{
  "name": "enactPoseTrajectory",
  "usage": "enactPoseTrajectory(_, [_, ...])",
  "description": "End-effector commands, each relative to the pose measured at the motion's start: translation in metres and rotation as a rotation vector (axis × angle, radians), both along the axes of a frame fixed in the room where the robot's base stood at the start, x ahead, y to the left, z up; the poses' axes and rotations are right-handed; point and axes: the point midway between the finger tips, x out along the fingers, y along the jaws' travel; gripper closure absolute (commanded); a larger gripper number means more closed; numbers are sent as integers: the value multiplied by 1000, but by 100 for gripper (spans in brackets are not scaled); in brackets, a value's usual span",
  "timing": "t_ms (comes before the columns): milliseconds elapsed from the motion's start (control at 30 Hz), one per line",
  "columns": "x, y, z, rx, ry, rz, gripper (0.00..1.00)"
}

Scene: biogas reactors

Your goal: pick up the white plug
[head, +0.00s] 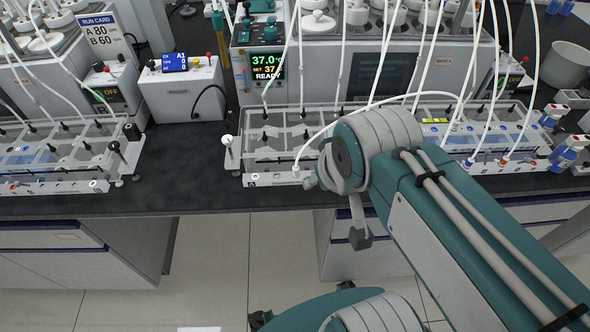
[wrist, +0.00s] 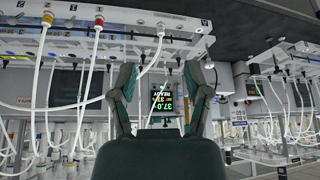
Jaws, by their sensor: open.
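The white plug (head: 296,170) sits on the front rail of the middle clear rack in the head view, with a white tube running from it. In the head view my gripper is mostly hidden by my wrist, just right of the plug.
A yellow plug (wrist: 47,19) and a red plug (wrist: 98,20) with tubes stand along the same rail. The clear rack (head: 262,150) is on a black bench (head: 190,150). A display box (head: 264,62) stands behind. Several loose white tubes hang over the rack.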

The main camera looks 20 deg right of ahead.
Motion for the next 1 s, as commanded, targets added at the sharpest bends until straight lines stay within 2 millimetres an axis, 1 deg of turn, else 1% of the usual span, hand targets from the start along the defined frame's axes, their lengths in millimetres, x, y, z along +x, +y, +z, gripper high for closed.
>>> enactPoseTrajectory(167, [1,0,0,0,3,0,37])
enactPoseTrajectory(267, [8,0,1,0,28,0,37])
enactPoseTrajectory(467, [35,-1,0,0,127,-1,37])
enactPoseTrajectory(667, [65,-2,-6,-1,231,-2,37])
enactPoseTrajectory(867, [97,-3,-19,-1,335,-3,37])
enactPoseTrajectory(1000, [118,-4,-32,1,408,-3,37])
